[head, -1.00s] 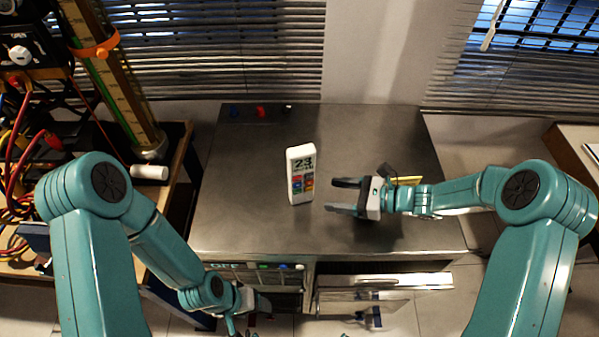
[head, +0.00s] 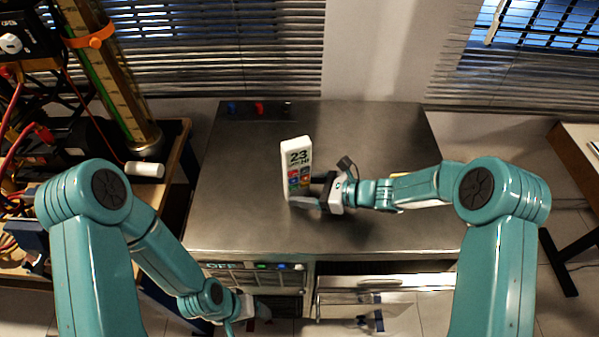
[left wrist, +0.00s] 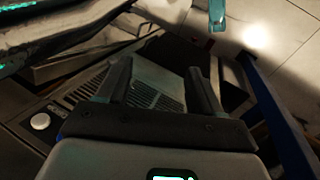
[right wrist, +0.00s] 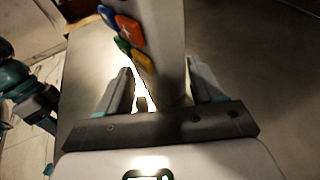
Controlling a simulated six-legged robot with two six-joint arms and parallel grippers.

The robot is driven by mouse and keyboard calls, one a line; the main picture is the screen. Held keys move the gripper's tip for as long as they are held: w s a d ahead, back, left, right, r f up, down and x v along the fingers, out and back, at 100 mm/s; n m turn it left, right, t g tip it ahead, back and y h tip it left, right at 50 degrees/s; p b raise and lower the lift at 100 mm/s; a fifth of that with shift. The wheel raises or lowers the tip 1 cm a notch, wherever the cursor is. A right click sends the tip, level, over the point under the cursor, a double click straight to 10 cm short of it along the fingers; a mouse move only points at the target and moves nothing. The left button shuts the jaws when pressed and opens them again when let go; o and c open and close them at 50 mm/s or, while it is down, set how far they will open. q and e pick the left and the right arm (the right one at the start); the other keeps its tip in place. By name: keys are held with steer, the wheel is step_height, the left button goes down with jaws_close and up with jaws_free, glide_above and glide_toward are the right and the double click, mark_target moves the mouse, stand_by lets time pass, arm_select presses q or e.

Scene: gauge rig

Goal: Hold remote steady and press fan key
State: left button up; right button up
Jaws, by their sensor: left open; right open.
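The white remote (head: 296,155) stands upright on the metal bench top, its display reading 23 above several coloured keys. My right gripper (head: 308,193) is open at the remote's lower right part, one finger passing in front of it. In the right wrist view the remote (right wrist: 163,50) rises between the two open fingers (right wrist: 165,88), with blue, red, green and orange keys on its left side. I cannot tell whether the fingers touch it. My left gripper (head: 257,306) is low in front of the bench; the left wrist view shows its fingers (left wrist: 160,80) open and empty.
The grey metal bench top (head: 370,135) is mostly clear, with small blue, red and dark pieces (head: 259,108) at its back edge. A rack with cables and a tall column (head: 115,85) stands on the left. A white cylinder (head: 145,169) lies beside it.

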steer(key=c, duration=0.9)
arm_select(q)
jaws_close()
stand_by(0.9)
